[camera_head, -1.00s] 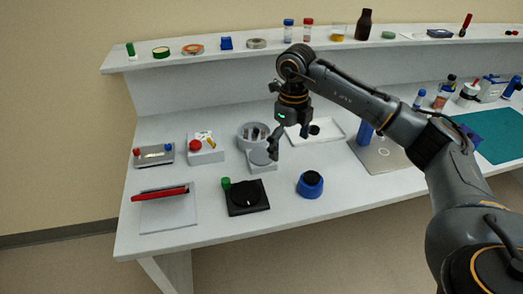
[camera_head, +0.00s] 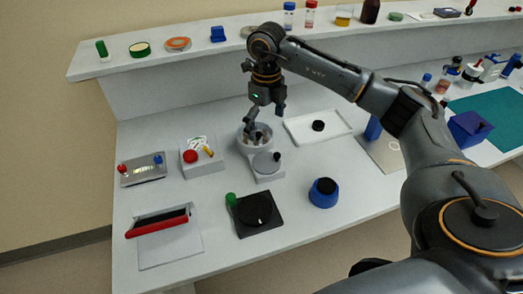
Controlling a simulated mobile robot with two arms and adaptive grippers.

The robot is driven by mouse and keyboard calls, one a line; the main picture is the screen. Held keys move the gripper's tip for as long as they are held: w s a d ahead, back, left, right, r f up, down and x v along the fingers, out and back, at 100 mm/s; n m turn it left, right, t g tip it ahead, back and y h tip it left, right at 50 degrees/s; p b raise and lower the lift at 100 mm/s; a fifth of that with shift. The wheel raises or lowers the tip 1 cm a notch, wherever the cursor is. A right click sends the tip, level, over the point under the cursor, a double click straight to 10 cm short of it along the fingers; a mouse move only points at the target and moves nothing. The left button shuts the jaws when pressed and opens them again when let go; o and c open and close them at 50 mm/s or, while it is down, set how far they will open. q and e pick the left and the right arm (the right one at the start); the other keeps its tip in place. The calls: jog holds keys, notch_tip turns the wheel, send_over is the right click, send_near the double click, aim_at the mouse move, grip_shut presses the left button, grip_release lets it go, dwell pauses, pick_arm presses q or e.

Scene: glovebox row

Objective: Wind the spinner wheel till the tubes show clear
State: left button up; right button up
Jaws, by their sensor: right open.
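The spinner is a light grey unit with a round bowl (camera_head: 242,143) at the back and a flat grey wheel (camera_head: 264,164) in front. A small dark knob (camera_head: 277,157) stands at the wheel's right edge. Several tubes (camera_head: 257,137) stand in the bowl; they are too small to tell whether they look clear. My right gripper (camera_head: 262,122) is open and empty. It points down over the bowl, behind the wheel, with a finger overlapping the bowl in the picture; I cannot tell whether it touches. My left gripper is not in view.
A white tray (camera_head: 298,132) with a black lid lies to the right. A blue-based round pot (camera_head: 323,193) and a black turntable (camera_head: 241,219) stand in front. A box with a red button (camera_head: 190,156) is to the left. A raised shelf (camera_head: 190,58) runs behind.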

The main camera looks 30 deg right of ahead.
aim_at(267, 163)
jog(key=f+p, duration=0.1)
jog(key=f, duration=0.6)
jog(key=f+p, duration=0.1)
jog(key=f, duration=0.3)
jog(key=shift+s+f+p, duration=0.3)
jog(key=shift+s, duration=0.05)
jog(key=shift+w+f, duration=0.1)
jog(key=shift+f, duration=0.3)
jog(key=shift+s+r, duration=0.1)
jog(key=shift+s, duration=0.1)
jog(key=c, duration=1.5)
jog(key=shift+s, duration=0.1)
grip_shut()
